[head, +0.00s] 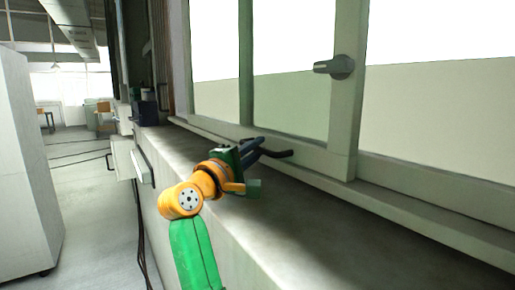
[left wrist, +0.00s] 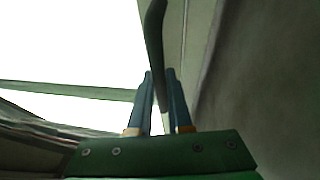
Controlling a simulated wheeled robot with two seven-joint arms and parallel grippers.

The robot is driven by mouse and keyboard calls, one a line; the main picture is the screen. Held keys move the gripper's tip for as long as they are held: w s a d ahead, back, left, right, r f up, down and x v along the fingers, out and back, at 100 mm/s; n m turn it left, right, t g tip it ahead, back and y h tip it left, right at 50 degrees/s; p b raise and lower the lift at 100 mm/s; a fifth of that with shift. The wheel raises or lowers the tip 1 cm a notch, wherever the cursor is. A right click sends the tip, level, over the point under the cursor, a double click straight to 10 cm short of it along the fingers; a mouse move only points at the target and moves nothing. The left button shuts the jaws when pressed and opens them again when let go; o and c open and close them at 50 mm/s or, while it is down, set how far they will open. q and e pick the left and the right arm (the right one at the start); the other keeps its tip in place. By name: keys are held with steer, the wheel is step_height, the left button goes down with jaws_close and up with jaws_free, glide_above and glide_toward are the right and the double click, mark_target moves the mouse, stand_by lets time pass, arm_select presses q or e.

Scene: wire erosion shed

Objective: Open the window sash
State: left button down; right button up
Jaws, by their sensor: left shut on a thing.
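The window sash (head: 345,120) is a pale frame with a greenish pane, standing above the sill along the wall. A grey lever handle (head: 335,67) sits on its upright right-hand stile. My left gripper (head: 264,150) is at the sash's bottom rail, with its blue fingers shut on a dark curved handle (head: 281,154). In the left wrist view the dark handle (left wrist: 155,40) runs down between the two fingers (left wrist: 160,85). Where the handle joins the sash is hidden by my gripper. My right gripper is out of view.
The grey sill (head: 300,230) is clear to the right of my arm. Dark boxes (head: 147,107) stand at its far end. A pale box (head: 130,160) is on the wall below. A tall pale cabinet (head: 25,170) is at left, with open floor between.

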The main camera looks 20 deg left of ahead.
arm_select(q)
steer(key=shift+s+d+f, duration=0.1)
steer(key=shift+d, duration=0.05)
stand_by(0.3)
steer(key=c, duration=1.1)
jaws_free()
steer(key=b+v, duration=0.4)
steer(key=v, duration=0.3)
steer(key=shift+s, duration=0.1)
